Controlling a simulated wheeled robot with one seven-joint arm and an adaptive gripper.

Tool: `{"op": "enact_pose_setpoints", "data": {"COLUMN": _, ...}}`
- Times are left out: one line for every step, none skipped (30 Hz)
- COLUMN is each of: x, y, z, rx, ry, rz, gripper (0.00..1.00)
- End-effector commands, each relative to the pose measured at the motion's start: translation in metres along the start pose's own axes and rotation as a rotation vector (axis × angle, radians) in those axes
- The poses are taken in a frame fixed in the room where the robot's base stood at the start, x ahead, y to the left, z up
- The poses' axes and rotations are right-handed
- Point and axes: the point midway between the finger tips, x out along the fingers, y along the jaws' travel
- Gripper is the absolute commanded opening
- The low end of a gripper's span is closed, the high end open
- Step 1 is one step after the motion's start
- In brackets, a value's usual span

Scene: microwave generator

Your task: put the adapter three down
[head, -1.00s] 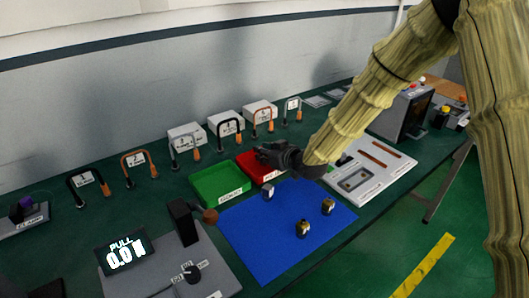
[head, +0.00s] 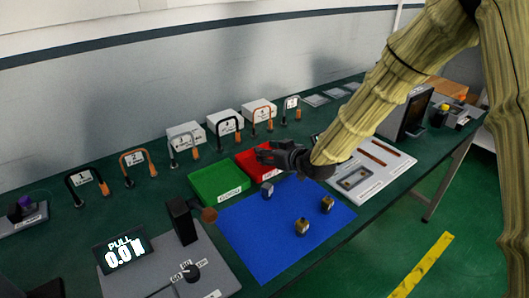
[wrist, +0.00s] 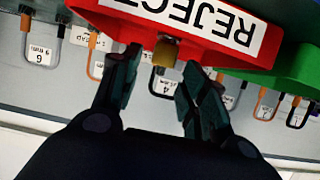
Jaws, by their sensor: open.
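A small brass-coloured block (wrist: 165,52) shows between my spread fingers in the wrist view, against the rim of the red REJECT tray (wrist: 200,22). It is apart from both fingers there; I cannot tell whether it rests in the tray. I cannot read a number on it. My gripper (wrist: 160,64) is open. In the head view my gripper (head: 263,155) is over the red tray (head: 247,158), where it hides part of the tray and the block. A grey adapter (head: 267,189) and two brass adapters (head: 302,226) (head: 327,204) stand on the blue mat (head: 265,235).
A green tray (head: 219,186) stands left of the red one. Behind them are white boxes (head: 185,133) and several numbered cable loops (head: 133,164). A pull gauge (head: 124,249) stands front left. A white board (head: 372,170) lies right of the mat.

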Motion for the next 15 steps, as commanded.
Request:
{"op": "enact_pose_setpoints", "data": {"x": -0.01, "y": 0.0, "z": 0.0, "rx": 0.001, "ry": 0.001, "rz": 0.001, "gripper": 0.44}}
{"op": "enact_pose_setpoints", "data": {"x": -0.016, "y": 0.001, "z": 0.0, "rx": 0.001, "ry": 0.002, "rz": 0.001, "gripper": 0.44}}
{"op": "enact_pose_setpoints", "data": {"x": -0.024, "y": 0.001, "z": 0.0, "rx": 0.001, "ry": 0.001, "rz": 0.001, "gripper": 0.44}}
{"op": "enact_pose_setpoints", "data": {"x": -0.029, "y": 0.001, "z": 0.0, "rx": 0.001, "ry": 0.001, "rz": 0.001, "gripper": 0.44}}
{"op": "enact_pose_setpoints", "data": {"x": -0.035, "y": 0.0, "z": 0.0, "rx": 0.001, "ry": 0.002, "rz": 0.001, "gripper": 0.44}}
{"op": "enact_pose_setpoints", "data": {"x": -0.042, "y": 0.001, "z": 0.0, "rx": 0.0, "ry": 0.001, "rz": 0.001, "gripper": 0.44}}
{"op": "enact_pose_setpoints", "data": {"x": -0.047, "y": 0.001, "z": 0.0, "rx": 0.0, "ry": 0.001, "rz": 0.001, "gripper": 0.44}}
{"op": "enact_pose_setpoints", "data": {"x": -0.052, "y": 0.001, "z": 0.0, "rx": 0.0, "ry": 0.001, "rz": 0.001, "gripper": 0.44}}
{"op": "enact_pose_setpoints", "data": {"x": -0.058, "y": 0.0, "z": 0.0, "rx": 0.0, "ry": 0.002, "rz": 0.0, "gripper": 0.44}}
{"op": "enact_pose_setpoints", "data": {"x": -0.063, "y": 0.0, "z": 0.0, "rx": 0.0, "ry": 0.001, "rz": 0.0, "gripper": 0.44}}
{"op": "enact_pose_setpoints", "data": {"x": -0.067, "y": 0.0, "z": 0.0, "rx": 0.0, "ry": 0.001, "rz": 0.0, "gripper": 0.44}}
{"op": "enact_pose_setpoints", "data": {"x": -0.072, "y": 0.001, "z": 0.0, "rx": 0.0, "ry": 0.001, "rz": 0.001, "gripper": 0.44}}
{"op": "enact_pose_setpoints", "data": {"x": -0.075, "y": 0.001, "z": 0.0, "rx": 0.0, "ry": 0.001, "rz": 0.001, "gripper": 0.44}}
{"op": "enact_pose_setpoints", "data": {"x": -0.078, "y": 0.001, "z": 0.0, "rx": 0.0, "ry": 0.001, "rz": 0.001, "gripper": 0.44}}
{"op": "enact_pose_setpoints", "data": {"x": -0.082, "y": 0.001, "z": 0.001, "rx": 0.0, "ry": 0.0, "rz": 0.001, "gripper": 0.44}}
